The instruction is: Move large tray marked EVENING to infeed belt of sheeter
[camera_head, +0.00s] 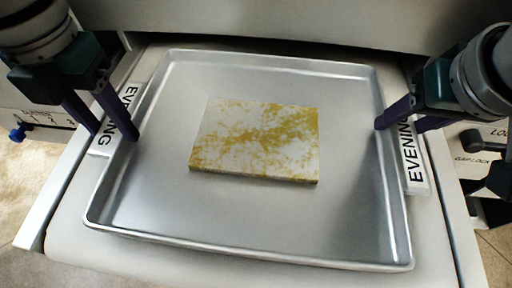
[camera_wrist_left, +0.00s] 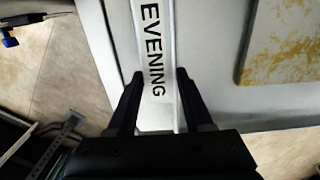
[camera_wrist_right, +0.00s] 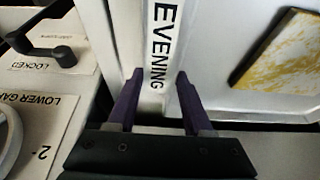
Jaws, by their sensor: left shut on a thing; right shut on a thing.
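The large metal tray (camera_head: 255,222) has EVENING labels on its left and right sides and carries a flat white-and-yellow slab (camera_head: 256,138). It lies over the pale infeed belt (camera_head: 230,262) of the sheeter; I cannot tell whether it fully rests on it. My left gripper (camera_head: 115,136) is shut on the tray's left side at the EVENING label, which also shows between the fingers in the left wrist view (camera_wrist_left: 153,60). My right gripper (camera_head: 398,127) is shut on the tray's right side at its EVENING label, seen in the right wrist view (camera_wrist_right: 161,50).
The sheeter's grey housing (camera_head: 270,22) spans the back, behind the tray's far rim. A panel with a blue knob (camera_head: 17,134) stands at the left. A gap lock panel (camera_head: 482,160) with a dark handle stands at the right. Floor shows at the lower left.

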